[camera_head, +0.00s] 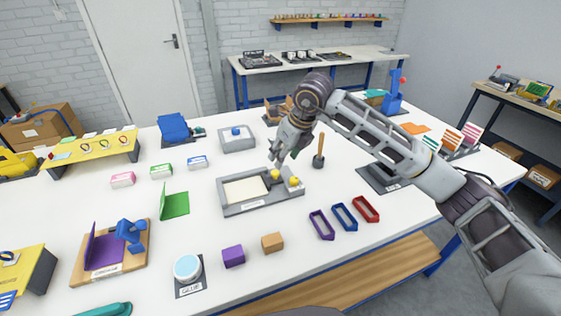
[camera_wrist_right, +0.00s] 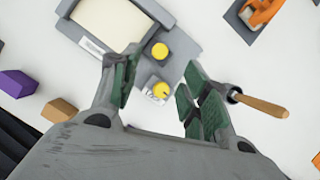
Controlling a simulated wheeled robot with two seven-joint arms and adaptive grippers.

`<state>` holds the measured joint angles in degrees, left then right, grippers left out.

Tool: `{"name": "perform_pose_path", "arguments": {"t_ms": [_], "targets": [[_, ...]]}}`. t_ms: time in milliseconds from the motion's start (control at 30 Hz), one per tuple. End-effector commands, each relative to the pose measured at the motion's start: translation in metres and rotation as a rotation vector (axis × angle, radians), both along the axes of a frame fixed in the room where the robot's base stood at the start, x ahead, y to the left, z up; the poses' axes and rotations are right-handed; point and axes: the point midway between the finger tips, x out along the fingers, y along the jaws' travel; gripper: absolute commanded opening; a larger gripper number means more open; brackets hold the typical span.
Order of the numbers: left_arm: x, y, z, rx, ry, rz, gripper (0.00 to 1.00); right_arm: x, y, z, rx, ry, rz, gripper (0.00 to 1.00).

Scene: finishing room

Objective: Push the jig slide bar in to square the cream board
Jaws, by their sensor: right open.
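The grey jig (camera_head: 232,209) lies on the white table, with the cream board (camera_head: 245,190) flat in its left part. It also shows in the right wrist view, with the cream board (camera_wrist_right: 105,22) at the top. The slide bar (camera_head: 284,188) is at the jig's right end, with yellow knobs (camera_head: 275,174). My right gripper (camera_head: 277,158) is open above and behind the jig's right end. In the right wrist view its fingers stand on either side of a yellow knob (camera_wrist_right: 160,89), apparently empty; contact cannot be told. My left gripper is out of view.
A wooden-handled tool (camera_head: 318,151) stands just right of the gripper. Purple, blue and red frames (camera_head: 344,217) lie right of the jig. Purple (camera_head: 233,257) and orange blocks (camera_head: 272,243) are in front. A grey tray with a blue knob (camera_head: 237,139) is behind.

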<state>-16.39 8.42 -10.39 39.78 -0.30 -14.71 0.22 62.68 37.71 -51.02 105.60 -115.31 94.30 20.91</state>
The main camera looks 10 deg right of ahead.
Motion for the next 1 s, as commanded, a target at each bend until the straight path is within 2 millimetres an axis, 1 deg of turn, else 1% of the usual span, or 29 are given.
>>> {"name": "perform_pose_path", "arguments": {"t_ms": [33, 100, 300, 1000], "targets": [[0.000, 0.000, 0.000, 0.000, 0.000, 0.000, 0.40, -0.001, -0.002, 0.007, 0.001, -0.003, 0.000, 0.46], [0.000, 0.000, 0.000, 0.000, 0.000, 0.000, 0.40, -0.004, -0.003, 0.014, 0.002, -0.002, 0.000, 0.46], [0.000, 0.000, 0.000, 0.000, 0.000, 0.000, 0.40, -0.008, -0.005, 0.025, 0.001, -0.001, -0.001, 0.46], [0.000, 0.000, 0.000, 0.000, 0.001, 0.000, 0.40, -0.009, -0.006, 0.027, 0.001, 0.001, -0.001, 0.46]]}}
